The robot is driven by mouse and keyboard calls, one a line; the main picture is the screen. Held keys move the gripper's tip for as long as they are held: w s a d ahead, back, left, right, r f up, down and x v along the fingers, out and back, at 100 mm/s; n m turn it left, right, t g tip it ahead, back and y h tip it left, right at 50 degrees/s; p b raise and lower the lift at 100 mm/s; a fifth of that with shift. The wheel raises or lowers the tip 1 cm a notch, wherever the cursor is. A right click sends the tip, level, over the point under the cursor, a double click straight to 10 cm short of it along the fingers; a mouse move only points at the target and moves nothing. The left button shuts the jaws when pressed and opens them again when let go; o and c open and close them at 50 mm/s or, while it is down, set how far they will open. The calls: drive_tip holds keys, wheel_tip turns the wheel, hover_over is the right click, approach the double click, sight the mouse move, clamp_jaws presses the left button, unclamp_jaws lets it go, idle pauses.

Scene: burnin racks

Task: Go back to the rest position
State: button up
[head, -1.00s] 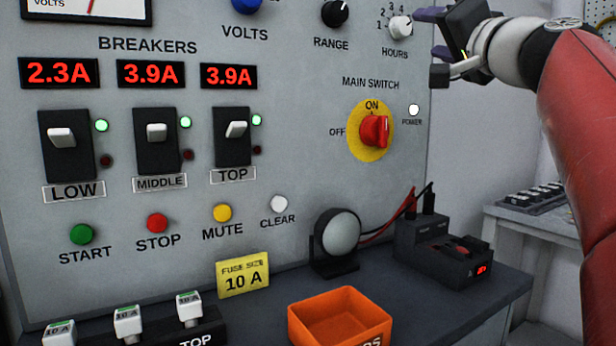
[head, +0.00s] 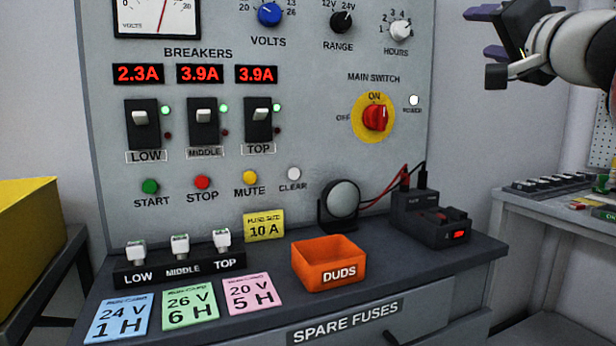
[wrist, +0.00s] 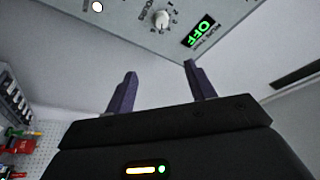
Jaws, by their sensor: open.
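My gripper (head: 476,32) is at the upper right of the head view, in front of the wall to the right of the control panel. Its two purple fingers are apart with nothing between them. In the wrist view my gripper (wrist: 158,92) also shows open and empty. The grey control panel (head: 330,130) stands to its left. The red main switch (head: 375,117) points to ON. The hours knob (head: 401,30) is the panel part nearest my gripper, and it also shows in the wrist view (wrist: 161,19).
A dark bench (head: 400,262) below the panel holds an orange DUDS box (head: 330,278), a fuse holder (head: 180,267), coloured cards and a black tester (head: 430,220). A side table (head: 545,205) stands at the right and a yellow box (head: 28,240) at the left. Space around my gripper looks clear.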

drive_tip(key=s+a+f+n+g, duration=0.1)
drive_tip(key=s+a+f+g, duration=0.15)
drive_tip(key=f, duration=0.65)
drive_tip(key=s+a+f+n+g, duration=0.1)
drive_tip(key=a+f+g, duration=0.25)
drive_tip(key=f, duration=0.65)
drive_tip(key=s+a+f+n+g, duration=0.15)
drive_tip(key=a+f, duration=0.25)
drive_tip(key=f, duration=0.5)
drive_tip(key=s+f+n+g+h, duration=0.1)
drive_tip(key=s+f+g, duration=0.1)
drive_tip(key=s+f, duration=0.3)
drive_tip(key=s+a+f+n+g+h, duration=0.1)
drive_tip(key=s+f+g, duration=0.2)
drive_tip(key=f, duration=0.9)
drive_tip(key=s+f+n+g+h, duration=0.1)
drive_tip(key=s+f+g, duration=0.1)
drive_tip(key=s+f, duration=0.5)
drive_tip(key=shift+s+a+f+h, duration=0.15)
drive_tip(key=shift+s+f+h, duration=0.15)
drive_tip(key=shift+f, duration=0.55)
drive_tip(key=shift+n+g, duration=0.25)
